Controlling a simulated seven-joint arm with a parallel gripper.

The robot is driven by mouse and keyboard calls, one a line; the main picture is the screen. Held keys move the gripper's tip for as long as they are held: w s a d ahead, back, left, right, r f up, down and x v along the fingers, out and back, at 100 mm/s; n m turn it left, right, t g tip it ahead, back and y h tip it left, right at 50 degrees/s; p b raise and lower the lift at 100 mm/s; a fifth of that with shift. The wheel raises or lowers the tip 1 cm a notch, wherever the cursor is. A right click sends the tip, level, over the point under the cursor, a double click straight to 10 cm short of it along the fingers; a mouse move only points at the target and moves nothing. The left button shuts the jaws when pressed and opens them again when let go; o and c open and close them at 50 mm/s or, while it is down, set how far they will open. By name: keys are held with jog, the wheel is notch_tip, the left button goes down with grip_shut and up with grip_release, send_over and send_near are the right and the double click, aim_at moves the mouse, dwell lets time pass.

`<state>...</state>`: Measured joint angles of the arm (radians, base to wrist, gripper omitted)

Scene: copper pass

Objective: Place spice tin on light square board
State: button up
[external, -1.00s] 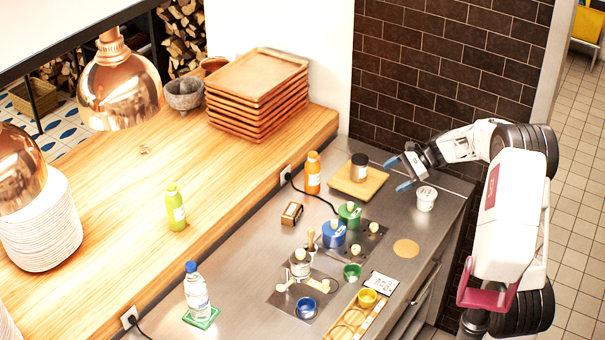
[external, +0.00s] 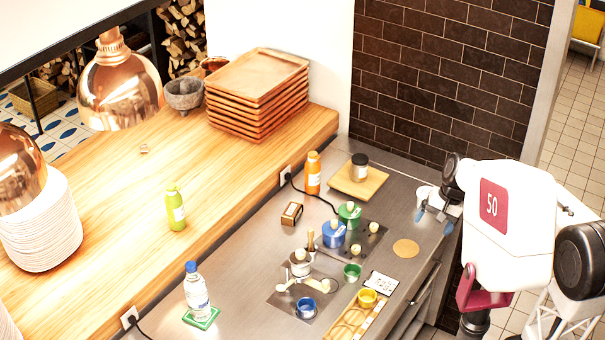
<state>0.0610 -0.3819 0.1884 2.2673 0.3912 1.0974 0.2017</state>
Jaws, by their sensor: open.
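The spice tin (external: 359,167), a small jar with a dark lid and a pale label, stands upright on the light square board (external: 372,187), near its back edge. The board lies flat on the steel counter by the tiled wall. My gripper (external: 432,217) is open, with blue fingertips pointing down, to the right of the board and apart from the tin. I cannot tell whether the fingers touch the cup.
An orange bottle (external: 313,173) stands left of the board. Green (external: 349,214) and blue (external: 333,234) pots are in front of it. A round cork mat (external: 406,248) lies bare near the counter's front edge. A wooden tray (external: 349,325) with small bowls is nearer the camera.

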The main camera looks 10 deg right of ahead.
jog(key=s+d+n+t+h, duration=0.1)
jog(key=s+d+n+h, duration=0.1)
jog(key=s, duration=0.4)
jog(key=s+d+f+n+t+h, duration=0.1)
jog(key=s+n+h, duration=0.1)
jog(key=s, duration=0.5)
jog(key=shift+s+d+f+n, duration=0.3)
jog(key=shift+d+n, duration=0.1)
jog(key=shift+n, duration=0.1)
